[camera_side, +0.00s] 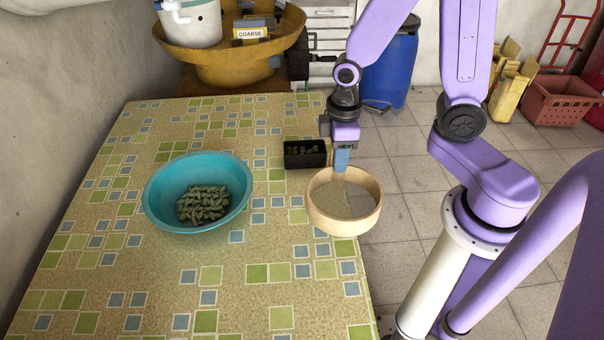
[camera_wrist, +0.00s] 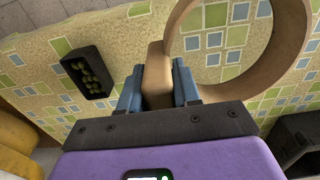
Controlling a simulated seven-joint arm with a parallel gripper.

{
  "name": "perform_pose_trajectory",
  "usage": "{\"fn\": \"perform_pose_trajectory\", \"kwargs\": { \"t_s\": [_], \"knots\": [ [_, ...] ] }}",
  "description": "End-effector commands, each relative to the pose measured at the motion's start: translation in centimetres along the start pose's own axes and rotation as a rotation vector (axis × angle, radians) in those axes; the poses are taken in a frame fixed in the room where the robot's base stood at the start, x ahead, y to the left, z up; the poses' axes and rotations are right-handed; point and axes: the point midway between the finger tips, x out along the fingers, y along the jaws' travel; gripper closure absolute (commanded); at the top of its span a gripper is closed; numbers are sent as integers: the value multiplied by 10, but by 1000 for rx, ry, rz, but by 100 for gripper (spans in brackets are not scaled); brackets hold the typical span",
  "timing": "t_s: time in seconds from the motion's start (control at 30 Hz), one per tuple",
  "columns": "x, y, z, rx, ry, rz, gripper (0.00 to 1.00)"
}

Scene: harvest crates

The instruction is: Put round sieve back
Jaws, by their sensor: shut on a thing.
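The round sieve (camera_side: 343,222) has a pale wooden hoop and a mesh bottom. In the side view it is at the right edge of the table (camera_side: 262,305); I cannot tell whether it touches the tabletop. My gripper (camera_side: 341,162) points down at the sieve's far side, shut on it. In the wrist view my gripper's blue fingers (camera_wrist: 158,88) close on a tan wooden part of the sieve, and the hoop (camera_wrist: 286,58) extends to the upper right, with the tiled pattern visible through it.
A teal bowl (camera_side: 160,205) with green pods stands left of the sieve. A small black crate (camera_side: 305,161) with green produce is just behind it. A yellow basin (camera_side: 220,70), a "COARSE" sign (camera_side: 252,33) and a blue barrel (camera_side: 390,75) are at the back. The front table is clear.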

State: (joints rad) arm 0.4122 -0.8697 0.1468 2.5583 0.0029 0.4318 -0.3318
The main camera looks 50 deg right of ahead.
Motion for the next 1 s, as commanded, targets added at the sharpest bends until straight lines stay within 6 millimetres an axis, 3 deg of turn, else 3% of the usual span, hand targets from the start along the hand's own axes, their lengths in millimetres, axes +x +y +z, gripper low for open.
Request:
{"fn": "perform_pose_trajectory", "kwargs": {
  "t_s": [0.3, 0.63, 1.0],
  "knots": [
    [23, 30, -38, 2, -2, -1, 100],
    [62, 49, -62, 1, -3, -1, 100],
    [84, 60, -75, 1, -2, -1, 100]
  ]
}}
